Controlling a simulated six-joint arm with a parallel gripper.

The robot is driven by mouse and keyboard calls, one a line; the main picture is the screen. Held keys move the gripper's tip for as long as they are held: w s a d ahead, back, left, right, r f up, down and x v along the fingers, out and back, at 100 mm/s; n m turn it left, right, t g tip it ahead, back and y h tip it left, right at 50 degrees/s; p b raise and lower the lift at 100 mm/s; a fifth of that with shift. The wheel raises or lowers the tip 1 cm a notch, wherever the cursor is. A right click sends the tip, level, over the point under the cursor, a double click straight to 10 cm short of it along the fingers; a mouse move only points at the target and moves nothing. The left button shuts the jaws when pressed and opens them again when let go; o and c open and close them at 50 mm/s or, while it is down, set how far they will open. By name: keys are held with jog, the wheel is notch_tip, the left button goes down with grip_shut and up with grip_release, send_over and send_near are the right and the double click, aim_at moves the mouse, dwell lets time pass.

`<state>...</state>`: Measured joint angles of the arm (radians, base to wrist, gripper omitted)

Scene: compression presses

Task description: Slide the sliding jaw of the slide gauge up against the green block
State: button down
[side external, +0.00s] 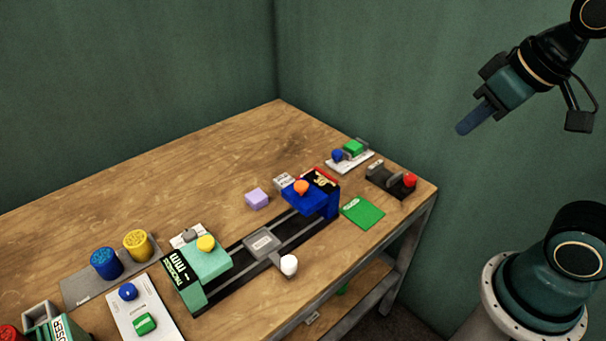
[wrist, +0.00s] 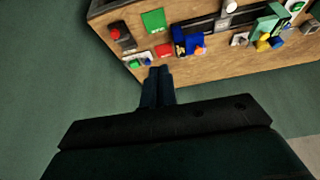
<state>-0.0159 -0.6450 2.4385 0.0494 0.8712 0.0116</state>
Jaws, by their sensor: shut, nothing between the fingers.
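A dark rail assembly, apparently the slide gauge (side external: 229,283), lies on the table. A teal-green block (side external: 206,263) with a yellow knob and a "MM" label sits at its left end. A blue block (side external: 318,204) with an orange knob sits at its right end. A grey slider (side external: 264,243) with a white knob (side external: 289,265) lies between them, apart from both. I cannot tell which piece is the sliding jaw. My gripper (side external: 463,129) is shut and empty, high at the right and clear of everything; its closed fingers also show in the wrist view (wrist: 158,72).
A flat green square (side external: 362,212) lies right of the blue block. A lilac cube (side external: 256,198) lies behind the rail. Boards with a green block (side external: 353,146) and a red button (side external: 410,180) stand at the far right. Blue (side external: 106,263) and yellow (side external: 138,245) cylinders stand left.

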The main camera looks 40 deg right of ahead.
jog(key=w+d+f+m+g+h, duration=0.1)
jog(key=w+f, duration=0.1)
jog(key=w, duration=0.8)
jog(key=w+d+f+m+h, duration=0.1)
jog(key=w+f+m+h, duration=0.1)
jog(key=w, duration=0.8)
jog(key=w+f+g+h, duration=0.1)
jog(key=w+f, duration=0.6)
jog(key=w, duration=0.2)
jog(key=h, duration=0.3)
send_near(340, 155)
jog(key=w+a+r, duration=0.2)
jog(key=a, duration=0.2)
jog(key=shift+w+d+r+m, duration=0.1)
jog(key=shift+d+r+m, duration=0.15)
jog(key=shift+m, duration=0.15)
jog(key=shift+f, duration=0.15)
jog(key=shift+x, duration=4.9)
jog(key=shift+f, duration=0.1)
